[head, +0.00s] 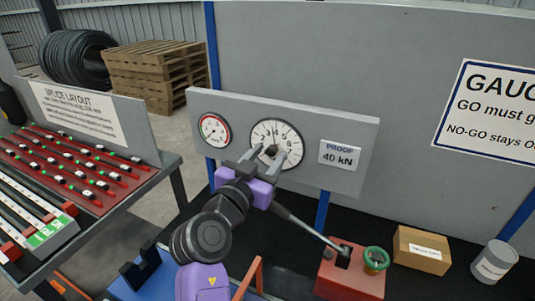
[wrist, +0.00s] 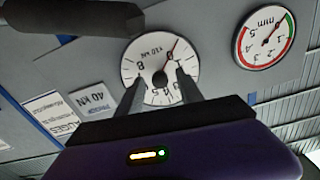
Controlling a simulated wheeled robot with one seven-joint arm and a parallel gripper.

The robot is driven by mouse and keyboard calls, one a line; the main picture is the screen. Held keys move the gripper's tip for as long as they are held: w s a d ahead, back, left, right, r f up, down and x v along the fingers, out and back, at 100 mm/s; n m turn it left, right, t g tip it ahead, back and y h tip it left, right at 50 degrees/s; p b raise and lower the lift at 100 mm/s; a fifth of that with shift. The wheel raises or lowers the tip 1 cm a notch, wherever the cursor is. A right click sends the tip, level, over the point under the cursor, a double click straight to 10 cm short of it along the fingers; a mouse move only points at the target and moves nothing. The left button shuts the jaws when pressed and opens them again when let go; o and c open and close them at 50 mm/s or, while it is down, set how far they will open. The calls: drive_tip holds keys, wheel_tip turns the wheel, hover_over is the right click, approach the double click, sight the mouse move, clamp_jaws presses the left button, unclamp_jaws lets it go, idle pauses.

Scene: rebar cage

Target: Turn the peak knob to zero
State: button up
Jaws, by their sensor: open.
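The large white x10 kN dial (head: 290,136) is on the grey gauge panel (head: 350,113); it also shows upside down in the wrist view (wrist: 140,62). A small dark knob (head: 271,150) is at its centre, and also shows in the wrist view (wrist: 160,78). A thin hand runs from the hub towards the dial's rim, up and right in the wrist view. My gripper (head: 263,156) is open in front of the dial, its fingers (wrist: 158,82) either side of the knob in the wrist view. I cannot tell whether they touch it. The fingers hide part of the scale.
A smaller mm gauge (head: 213,130) is left of the dial, and a PROOF 40 kN label (head: 340,155) is right of it. Below are a red pump block (head: 350,280) with a lever and green handwheel (head: 375,260), a cardboard box (head: 421,250) and a grey can (head: 493,262).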

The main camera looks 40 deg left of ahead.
clamp_jaws()
